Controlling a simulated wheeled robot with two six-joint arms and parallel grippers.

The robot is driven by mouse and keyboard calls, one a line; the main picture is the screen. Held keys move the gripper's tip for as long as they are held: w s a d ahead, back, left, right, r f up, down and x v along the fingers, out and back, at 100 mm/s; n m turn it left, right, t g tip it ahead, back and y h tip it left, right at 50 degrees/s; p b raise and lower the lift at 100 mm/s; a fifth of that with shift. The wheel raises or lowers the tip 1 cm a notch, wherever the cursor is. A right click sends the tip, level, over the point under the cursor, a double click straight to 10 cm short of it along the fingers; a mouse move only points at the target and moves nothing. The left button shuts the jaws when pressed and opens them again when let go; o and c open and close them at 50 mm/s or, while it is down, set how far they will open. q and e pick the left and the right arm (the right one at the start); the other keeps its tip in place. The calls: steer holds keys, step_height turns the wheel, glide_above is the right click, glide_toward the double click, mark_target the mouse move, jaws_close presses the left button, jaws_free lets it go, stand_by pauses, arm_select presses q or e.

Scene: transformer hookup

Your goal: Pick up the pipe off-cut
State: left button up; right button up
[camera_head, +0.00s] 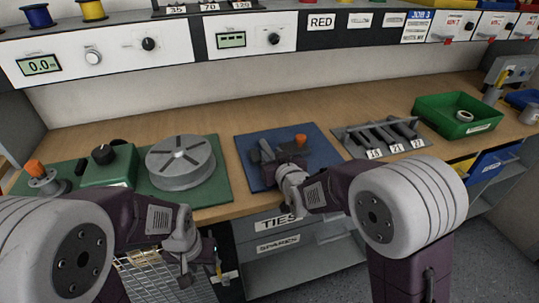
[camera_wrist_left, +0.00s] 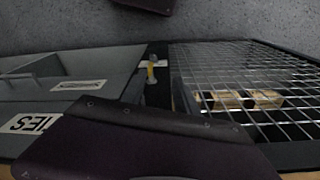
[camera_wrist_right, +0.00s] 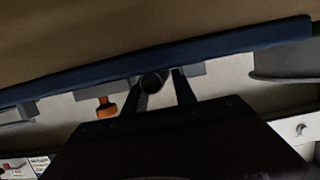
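A dark round tube end (camera_wrist_right: 152,82), which looks like the pipe off-cut, shows between the fingers of my right gripper (camera_wrist_right: 162,88) in the right wrist view. A narrow gap shows between the tube and the right-hand finger, so the gripper looks open around it. In the head view my right gripper (camera_head: 281,160) is low over the blue mat (camera_head: 325,150), and its wrist hides much of what is there. My left gripper (camera_head: 196,266) hangs in front of the bench, below the worktop edge. I see nothing held in it, and its finger opening is unclear.
An orange-knobbed fixture (camera_head: 300,140) stands beside my right gripper. A grey rack (camera_head: 380,137) with several pipes is to the right, then a green bin (camera_head: 457,117). A wire basket (camera_wrist_left: 255,85) is below the bench.

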mark_target(272, 155)
steer(key=shift+r, duration=0.1)
steer(key=shift+c, duration=0.6)
jaws_close()
steer(key=shift+r, duration=0.3)
step_height(272, 155, up, 4)
steer(key=shift+r+p, duration=0.15)
steer(key=shift+p, duration=0.85)
steer(key=d+r+p, duration=0.3)
steer(key=d+r, duration=0.3)
steer(key=d, duration=0.5)
steer(key=shift+w+d, duration=0.35)
